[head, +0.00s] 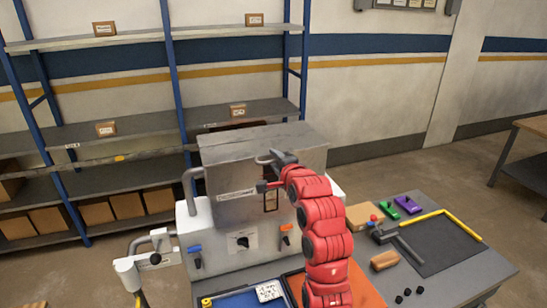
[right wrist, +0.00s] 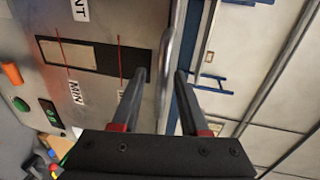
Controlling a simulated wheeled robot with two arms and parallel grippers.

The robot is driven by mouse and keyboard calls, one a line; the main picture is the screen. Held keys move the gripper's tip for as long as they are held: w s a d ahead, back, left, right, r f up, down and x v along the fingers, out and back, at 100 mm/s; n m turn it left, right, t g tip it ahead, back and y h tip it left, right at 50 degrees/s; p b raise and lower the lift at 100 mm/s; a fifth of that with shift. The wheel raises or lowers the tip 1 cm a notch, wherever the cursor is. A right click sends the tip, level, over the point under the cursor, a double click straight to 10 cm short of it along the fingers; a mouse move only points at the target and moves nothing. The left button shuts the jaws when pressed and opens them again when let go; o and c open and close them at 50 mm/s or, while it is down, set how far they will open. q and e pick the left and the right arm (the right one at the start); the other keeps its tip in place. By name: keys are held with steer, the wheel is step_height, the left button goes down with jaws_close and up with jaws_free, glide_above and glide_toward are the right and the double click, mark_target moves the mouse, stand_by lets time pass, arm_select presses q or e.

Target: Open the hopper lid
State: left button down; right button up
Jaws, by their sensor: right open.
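The hopper (head: 235,190) is a grey metal box on top of the white machine. Its flat grey lid (head: 265,141) lies level over the top and looks closed. A curved metal bar handle (right wrist: 169,50) on the hopper front shows in the right wrist view. My right gripper (head: 262,173) is at the hopper front just below the lid edge. In the right wrist view the right gripper (right wrist: 161,75) is open, with its fingertips on either side of the bar. I cannot tell whether they touch it. My left gripper is not in view.
The machine's front has a blue switch (head: 194,249), an orange switch (head: 286,229) and a dial (head: 242,241). A grey pipe (head: 190,190) rises at left. The bench (head: 455,275) holds a hammer (head: 400,240) and a dark mat (head: 435,245). Shelving (head: 120,130) stands behind.

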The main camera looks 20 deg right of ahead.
steer(key=shift+s+r, duration=0.1)
steer(key=shift+s, duration=0.15)
jaws_close()
stand_by(1.2)
